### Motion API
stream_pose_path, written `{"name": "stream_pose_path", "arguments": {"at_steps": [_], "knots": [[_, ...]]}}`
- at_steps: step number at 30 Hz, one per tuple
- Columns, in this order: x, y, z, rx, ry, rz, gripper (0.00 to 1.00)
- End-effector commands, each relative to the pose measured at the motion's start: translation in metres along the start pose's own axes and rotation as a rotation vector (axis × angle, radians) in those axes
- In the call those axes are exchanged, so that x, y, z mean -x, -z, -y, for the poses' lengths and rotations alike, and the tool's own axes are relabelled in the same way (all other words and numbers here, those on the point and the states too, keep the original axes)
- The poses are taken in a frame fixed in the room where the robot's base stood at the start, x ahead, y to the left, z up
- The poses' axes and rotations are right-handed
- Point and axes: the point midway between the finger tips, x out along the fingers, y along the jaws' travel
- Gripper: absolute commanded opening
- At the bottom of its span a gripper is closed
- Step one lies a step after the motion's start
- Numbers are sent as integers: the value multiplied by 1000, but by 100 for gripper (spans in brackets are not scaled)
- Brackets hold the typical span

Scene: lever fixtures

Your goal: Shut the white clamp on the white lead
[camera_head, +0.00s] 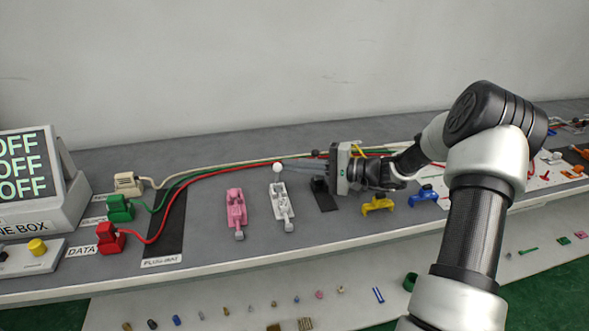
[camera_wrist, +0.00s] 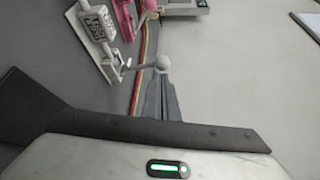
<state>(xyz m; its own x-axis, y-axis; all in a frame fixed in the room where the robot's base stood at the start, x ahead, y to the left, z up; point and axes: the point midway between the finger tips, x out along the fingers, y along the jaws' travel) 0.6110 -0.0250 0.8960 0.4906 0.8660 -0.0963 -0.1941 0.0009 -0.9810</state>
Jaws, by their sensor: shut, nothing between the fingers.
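The white clamp (camera_head: 281,205) sits on the grey bench, right of the pink clamp (camera_head: 236,208). A white ball knob (camera_head: 277,168) shows at its far end; in the wrist view the knob (camera_wrist: 163,62) sits on a thin lever reaching out from the white clamp (camera_wrist: 95,32). The white lead (camera_head: 215,164) runs along the back of the bench from a cream plug (camera_head: 128,183). My gripper (camera_head: 290,164) is shut and empty, its fingers pointing left. The fingertips (camera_wrist: 159,80) are right at the knob; I cannot tell whether they touch it.
Green and red leads (camera_head: 200,173) run beside the white one. Yellow (camera_head: 378,204) and blue (camera_head: 423,197) fixtures stand right of the white clamp. A dark block (camera_head: 322,187) lies below my gripper. A display box (camera_head: 40,180) stands at the left.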

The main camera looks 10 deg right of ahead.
Motion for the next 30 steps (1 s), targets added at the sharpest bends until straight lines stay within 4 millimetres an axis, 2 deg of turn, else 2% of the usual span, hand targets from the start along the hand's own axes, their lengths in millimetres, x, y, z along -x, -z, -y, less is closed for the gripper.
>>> {"name": "stream_pose_path", "arguments": {"at_steps": [12,19,23,30], "knots": [[11,-20,-16,-1,-1,1,0],[11,-19,-13,0,-1,1,0],[12,-21,-1,2,-1,0,0],[16,-29,44,4,-2,0,0]]}}
